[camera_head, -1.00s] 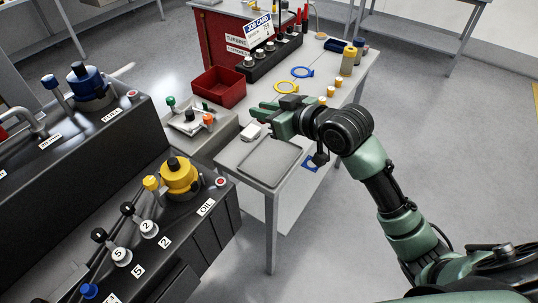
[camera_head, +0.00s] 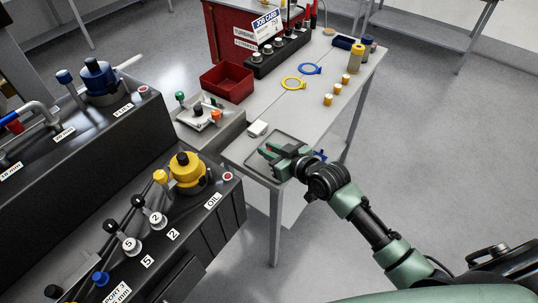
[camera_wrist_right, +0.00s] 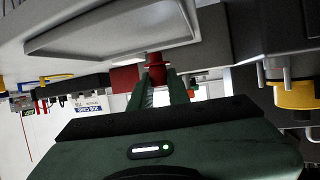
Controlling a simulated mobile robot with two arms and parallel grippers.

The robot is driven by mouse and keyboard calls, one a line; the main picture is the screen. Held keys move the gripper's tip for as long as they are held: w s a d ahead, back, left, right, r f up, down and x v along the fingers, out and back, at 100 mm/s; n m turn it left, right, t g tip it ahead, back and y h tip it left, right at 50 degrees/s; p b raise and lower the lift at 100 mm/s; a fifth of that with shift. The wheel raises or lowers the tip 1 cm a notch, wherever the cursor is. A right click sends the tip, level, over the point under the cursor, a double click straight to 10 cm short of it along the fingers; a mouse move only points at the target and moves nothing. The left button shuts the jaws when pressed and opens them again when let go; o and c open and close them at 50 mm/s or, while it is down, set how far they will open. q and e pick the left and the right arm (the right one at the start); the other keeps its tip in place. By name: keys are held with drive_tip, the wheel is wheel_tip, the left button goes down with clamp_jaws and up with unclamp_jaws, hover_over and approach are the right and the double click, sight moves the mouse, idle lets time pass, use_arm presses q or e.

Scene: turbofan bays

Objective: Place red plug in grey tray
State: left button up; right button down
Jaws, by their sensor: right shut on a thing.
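The grey tray (camera_head: 283,139) lies on the near end of the light table, partly hidden by my right gripper. My right gripper (camera_head: 266,151) is over the tray in the head view, its fingers pointing left. In the right wrist view, the gripper (camera_wrist_right: 157,76) is shut on the red plug (camera_wrist_right: 155,66), which sticks out between the green fingertips. The tray (camera_wrist_right: 112,30) fills the upper part of that view, close beyond the plug. I cannot tell whether the plug touches it. My left gripper is not in view.
A red bin (camera_head: 227,84), blue ring (camera_head: 311,69), yellow ring (camera_head: 293,83) and several small orange-capped cylinders stand farther back. The black console with a yellow fixture (camera_head: 187,172) is left of the table.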

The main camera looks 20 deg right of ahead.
drive_tip(key=shift+f, duration=1.45)
drive_tip(key=c, duration=1.3)
unclamp_jaws()
drive_tip(key=shift+f, duration=0.1)
drive_tip(key=shift+c, duration=0.2)
